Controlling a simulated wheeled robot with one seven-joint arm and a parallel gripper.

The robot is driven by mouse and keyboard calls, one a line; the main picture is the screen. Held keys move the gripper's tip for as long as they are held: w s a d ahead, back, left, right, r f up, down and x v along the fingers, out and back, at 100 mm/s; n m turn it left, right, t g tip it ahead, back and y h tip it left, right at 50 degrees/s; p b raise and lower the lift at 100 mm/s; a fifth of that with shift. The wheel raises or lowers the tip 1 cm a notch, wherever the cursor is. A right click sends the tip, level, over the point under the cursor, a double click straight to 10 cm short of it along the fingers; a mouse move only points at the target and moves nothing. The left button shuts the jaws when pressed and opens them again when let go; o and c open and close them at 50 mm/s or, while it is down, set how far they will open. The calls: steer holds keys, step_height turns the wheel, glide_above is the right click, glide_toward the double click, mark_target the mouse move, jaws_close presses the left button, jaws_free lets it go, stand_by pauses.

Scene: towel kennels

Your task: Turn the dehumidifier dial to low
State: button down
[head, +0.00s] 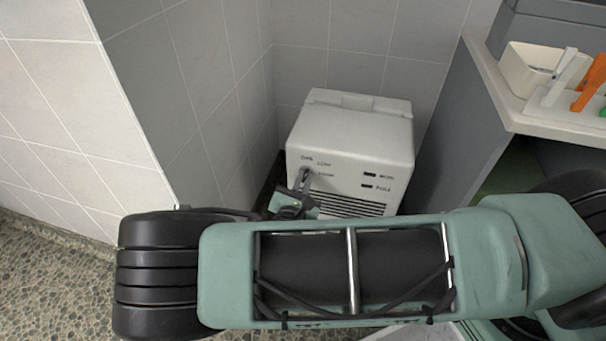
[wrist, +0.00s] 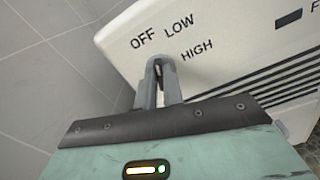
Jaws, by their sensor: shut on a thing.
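The white dehumidifier (head: 350,135) stands in the tiled corner, its front panel facing me. In the wrist view its panel (wrist: 215,60) carries the labels OFF, LOW and HIGH around the dial. My gripper (wrist: 158,65) is shut on the dial, just below these labels; it also shows in the head view (head: 306,174). The dial is mostly hidden between the fingers, so I cannot tell which label it points to.
A grey-sided counter (head: 550,122) stands close on the right, with a cream bin (head: 528,70) and orange and white items on top. Tiled walls (head: 205,80) close in on the left and behind. Speckled floor (head: 50,270) is clear at lower left.

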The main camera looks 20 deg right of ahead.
steer(key=m+p, duration=0.3)
steer(key=shift+r, duration=0.1)
steer(key=shift+s+f+m+p, duration=0.1)
steer(key=shift+f+m+p, duration=0.1)
steer(key=shift+m+p, duration=0.85)
steer(key=shift+m, duration=0.25)
steer(key=c, duration=1.5)
jaws_free()
steer(key=p+v, duration=0.2)
steer(key=v, duration=1.5)
steer(key=shift+s, duration=0.15)
